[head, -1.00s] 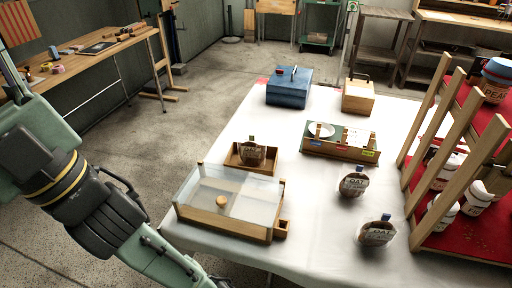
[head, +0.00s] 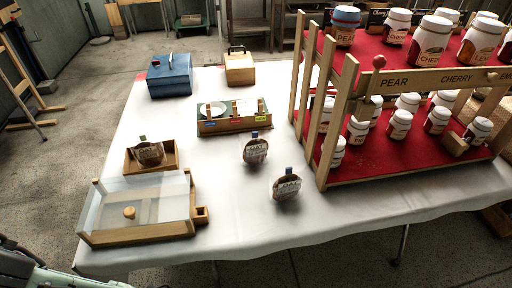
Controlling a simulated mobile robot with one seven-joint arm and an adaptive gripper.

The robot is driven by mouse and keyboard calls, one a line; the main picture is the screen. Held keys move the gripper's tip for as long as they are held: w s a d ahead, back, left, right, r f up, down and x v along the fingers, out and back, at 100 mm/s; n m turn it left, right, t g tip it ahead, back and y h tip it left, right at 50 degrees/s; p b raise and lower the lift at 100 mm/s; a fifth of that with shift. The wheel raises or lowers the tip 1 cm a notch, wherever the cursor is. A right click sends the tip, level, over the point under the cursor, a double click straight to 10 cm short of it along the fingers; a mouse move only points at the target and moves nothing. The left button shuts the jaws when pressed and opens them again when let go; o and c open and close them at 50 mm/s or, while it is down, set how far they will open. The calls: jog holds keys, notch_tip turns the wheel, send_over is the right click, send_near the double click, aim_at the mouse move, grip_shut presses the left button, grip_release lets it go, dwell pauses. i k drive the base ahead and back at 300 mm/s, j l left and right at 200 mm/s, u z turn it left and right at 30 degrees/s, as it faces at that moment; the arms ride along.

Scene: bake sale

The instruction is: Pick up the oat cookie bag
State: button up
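Three brown cookie bags with pale labels and clipped tops are on the white-covered table. One bag (head: 149,153) sits in a small open wooden tray (head: 172,169) at the left. A second bag (head: 255,150) stands on the cloth near the middle. A third bag (head: 287,187) stands nearer the front, left of the jar rack. The labels seem to read OAT, but are too small to tell apart surely. My gripper is outside the view; only part of my arm shows at the lower left.
A clear-lidded wooden case (head: 138,213) stands at the front left. A divided box (head: 233,119), a blue box (head: 169,76) and a wooden box (head: 240,68) stand farther back. The two-tier jar rack (head: 345,112) fills the right. Cloth (head: 222,226) is bare in front.

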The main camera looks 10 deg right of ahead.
aim_at(254, 146)
jog(key=z, duration=2.3)
jog(key=k+j+u, duration=0.1)
jog(key=u, duration=0.25)
jog(key=k+j+u, duration=0.1)
jog(key=j+u, duration=0.4)
jog(key=u, duration=0.25)
